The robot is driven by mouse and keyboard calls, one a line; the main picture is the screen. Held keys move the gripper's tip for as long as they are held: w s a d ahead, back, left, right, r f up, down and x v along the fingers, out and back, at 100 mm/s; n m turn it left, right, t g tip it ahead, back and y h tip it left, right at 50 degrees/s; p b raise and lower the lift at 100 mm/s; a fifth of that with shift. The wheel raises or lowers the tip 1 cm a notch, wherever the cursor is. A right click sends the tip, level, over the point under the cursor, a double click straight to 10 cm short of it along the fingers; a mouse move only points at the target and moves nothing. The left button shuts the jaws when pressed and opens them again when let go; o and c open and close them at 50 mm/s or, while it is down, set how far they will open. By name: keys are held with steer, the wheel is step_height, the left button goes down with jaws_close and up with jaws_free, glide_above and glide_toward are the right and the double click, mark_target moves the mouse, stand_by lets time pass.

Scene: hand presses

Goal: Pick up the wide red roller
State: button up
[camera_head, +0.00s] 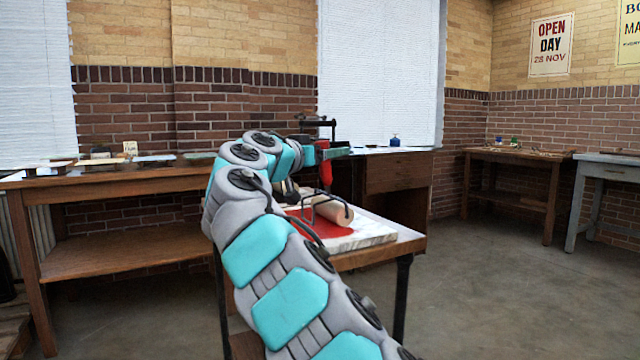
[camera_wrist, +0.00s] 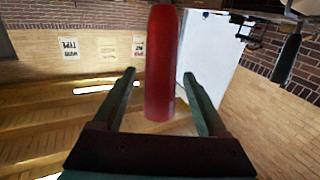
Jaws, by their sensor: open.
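A red roller (camera_wrist: 162,65) shows as a long smooth cylinder in the wrist view, lying lengthwise between the two fingers of my gripper (camera_wrist: 159,73). The fingers are open, with a visible gap on each side of it. In the head view my gripper (camera_head: 336,152) is above the small table, and a red upright shape (camera_head: 325,171), likely the same roller, shows just below the fingers. My arm hides part of this area. How the roller is supported cannot be told.
A tan roller (camera_head: 333,209) with a black frame rests on a pale slab (camera_head: 372,234) with red ink on the small table. A long wooden bench (camera_head: 130,185) stands behind at left. Open floor (camera_head: 480,280) lies to the right.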

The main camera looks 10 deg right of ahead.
steer(key=shift+w+d, duration=0.5)
jaws_close()
